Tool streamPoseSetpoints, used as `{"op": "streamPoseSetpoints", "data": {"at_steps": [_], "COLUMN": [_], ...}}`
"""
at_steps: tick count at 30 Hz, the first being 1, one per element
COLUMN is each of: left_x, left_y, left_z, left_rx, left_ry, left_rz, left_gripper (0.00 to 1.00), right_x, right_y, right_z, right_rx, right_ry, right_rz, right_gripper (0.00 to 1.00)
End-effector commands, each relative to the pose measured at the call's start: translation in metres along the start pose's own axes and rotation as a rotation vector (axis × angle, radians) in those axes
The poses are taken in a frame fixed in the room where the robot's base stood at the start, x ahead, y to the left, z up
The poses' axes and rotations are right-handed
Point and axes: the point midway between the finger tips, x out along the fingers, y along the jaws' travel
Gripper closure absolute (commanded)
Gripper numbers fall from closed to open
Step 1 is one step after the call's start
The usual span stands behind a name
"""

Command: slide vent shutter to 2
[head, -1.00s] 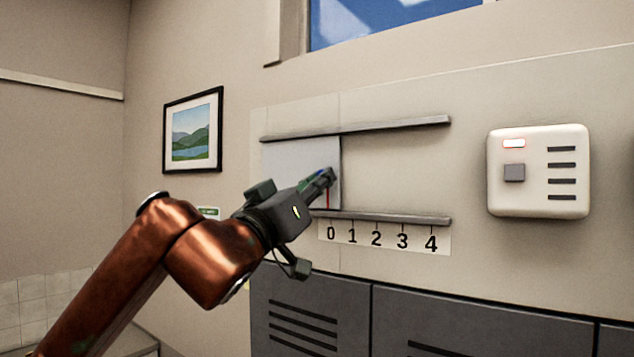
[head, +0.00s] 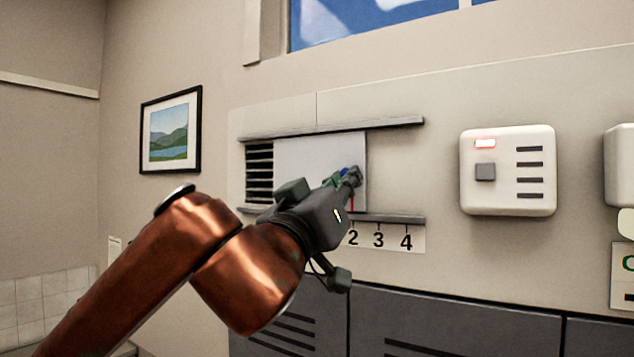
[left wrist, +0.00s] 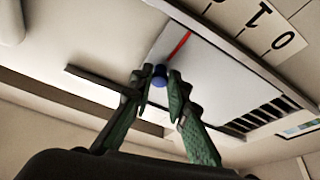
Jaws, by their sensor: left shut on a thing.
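The vent shutter (head: 305,160) is a pale flat plate between two grey rails, and it also shows in the wrist view (left wrist: 215,78). Dark vent slats (head: 259,175) are uncovered on its left. My left gripper (head: 350,178) is shut on the shutter's blue knob (left wrist: 159,75), with a green finger on each side. The shutter's red pointer line (head: 352,203) stands at about the 2 on the number scale (head: 391,239). My arm hides the 0 and 1 in the head view. My right gripper is not in view.
The upper rail (head: 390,124) and lower rail (head: 400,219) run on to the right past the shutter. A white box with a grey button (head: 508,171) is on the wall farther right. Grey cabinets (head: 450,308) are below, and a framed picture (head: 171,130) hangs at left.

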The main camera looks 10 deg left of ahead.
Motion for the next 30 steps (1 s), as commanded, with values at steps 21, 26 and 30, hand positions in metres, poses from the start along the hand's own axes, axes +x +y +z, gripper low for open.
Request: {"op": "streamPoseSetpoints", "data": {"at_steps": [21, 26, 30], "left_x": [0.000, -0.002, -0.015], "left_y": [0.001, 0.001, 0.002], "left_z": [0.000, -0.001, -0.001], "left_rx": [0.000, 0.000, 0.000], "left_ry": [0.002, 0.002, 0.003], "left_rz": [-0.002, -0.001, 0.001], "left_gripper": [0.67, 0.67, 0.67], "right_x": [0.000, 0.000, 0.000], "right_y": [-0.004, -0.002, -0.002], "right_z": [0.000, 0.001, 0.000], "right_rx": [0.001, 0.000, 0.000], "right_ry": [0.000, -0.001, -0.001], "right_rz": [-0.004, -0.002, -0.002], "right_gripper": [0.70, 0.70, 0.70]}}
